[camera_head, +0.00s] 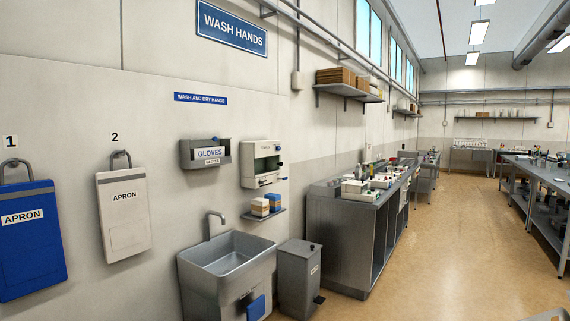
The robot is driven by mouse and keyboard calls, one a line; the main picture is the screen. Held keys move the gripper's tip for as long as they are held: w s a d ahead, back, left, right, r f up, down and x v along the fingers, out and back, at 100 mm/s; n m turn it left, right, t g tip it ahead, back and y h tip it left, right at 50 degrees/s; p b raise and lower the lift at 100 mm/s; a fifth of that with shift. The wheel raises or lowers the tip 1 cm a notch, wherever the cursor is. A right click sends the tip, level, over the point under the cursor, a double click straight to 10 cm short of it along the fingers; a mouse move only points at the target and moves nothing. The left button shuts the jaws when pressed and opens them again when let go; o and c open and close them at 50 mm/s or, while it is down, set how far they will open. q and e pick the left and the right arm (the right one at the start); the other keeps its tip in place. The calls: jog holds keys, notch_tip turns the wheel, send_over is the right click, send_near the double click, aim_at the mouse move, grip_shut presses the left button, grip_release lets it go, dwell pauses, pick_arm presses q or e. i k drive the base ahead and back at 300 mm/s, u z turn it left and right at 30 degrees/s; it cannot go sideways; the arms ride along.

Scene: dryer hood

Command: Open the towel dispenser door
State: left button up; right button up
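A white wall box (247,165), which looks like the towel dispenser, hangs on the left wall above the sink. Its front has a greenish window or opening, and a lower part juts forward. Small blue parts show at its right side. It is too small here to tell how its door stands. Neither of my grippers is in view.
A grey glove box (190,155) hangs left of the dispenser, and a small shelf (262,216) sits below it. A sink (225,256), a grey bin (299,275) and a metal bench (336,240) line the wall. The floor (455,250) at right is clear.

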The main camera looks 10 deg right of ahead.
aim_at(262, 148)
jog(key=z, duration=0.55)
jog(key=i, duration=3.7)
jog(key=u, duration=0.65)
